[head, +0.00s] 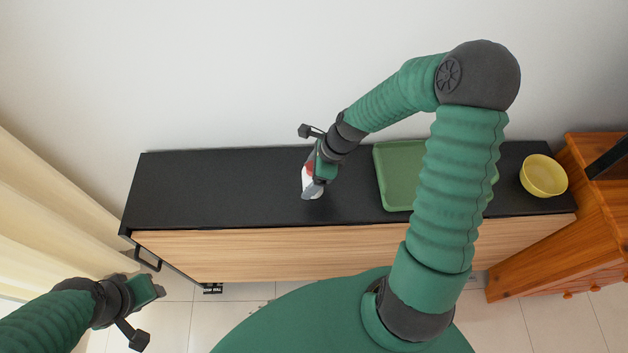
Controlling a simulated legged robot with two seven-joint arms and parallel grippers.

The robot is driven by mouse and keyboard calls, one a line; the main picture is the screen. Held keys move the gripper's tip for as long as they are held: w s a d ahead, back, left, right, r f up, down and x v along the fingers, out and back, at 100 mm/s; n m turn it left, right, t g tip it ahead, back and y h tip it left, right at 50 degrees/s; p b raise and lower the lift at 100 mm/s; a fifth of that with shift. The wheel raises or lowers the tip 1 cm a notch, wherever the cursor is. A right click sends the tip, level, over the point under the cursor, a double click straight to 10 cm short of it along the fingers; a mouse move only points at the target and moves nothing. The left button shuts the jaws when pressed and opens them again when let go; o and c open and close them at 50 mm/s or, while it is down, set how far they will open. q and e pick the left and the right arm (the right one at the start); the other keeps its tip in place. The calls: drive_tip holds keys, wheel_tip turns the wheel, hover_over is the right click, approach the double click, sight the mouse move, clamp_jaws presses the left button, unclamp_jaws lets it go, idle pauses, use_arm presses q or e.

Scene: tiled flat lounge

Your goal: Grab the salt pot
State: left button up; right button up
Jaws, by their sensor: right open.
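The salt pot seems to be the small white item with a reddish part (308,182) on the black cabinet top, left of its middle. My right gripper (313,178) is open and right at it, reaching down from the upper right. The gripper covers much of the item, and I cannot tell whether the fingers touch it. My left gripper (152,289) is at the lower left, in front of the cabinet and away from the pot. Whether its jaws are open does not show.
The black-topped cabinet (220,190) has a wooden front and stands against a white wall. A green tray (395,178) lies right of the pot, partly behind my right arm. A yellow bowl (543,176) is at the right end. An orange-brown wooden cabinet (540,262) adjoins there. Pale curtains (50,210) hang at left.

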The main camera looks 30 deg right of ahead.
drive_tip(key=shift+d, duration=0.1)
drive_tip(key=shift+s+a+r, duration=0.1)
drive_tip(key=shift+a+r, duration=0.15)
drive_tip(key=shift+a, duration=0.3)
drive_tip(key=c, duration=1.3)
drive_tip(key=shift+d, duration=0.3)
drive_tip(key=shift+c, duration=1.3)
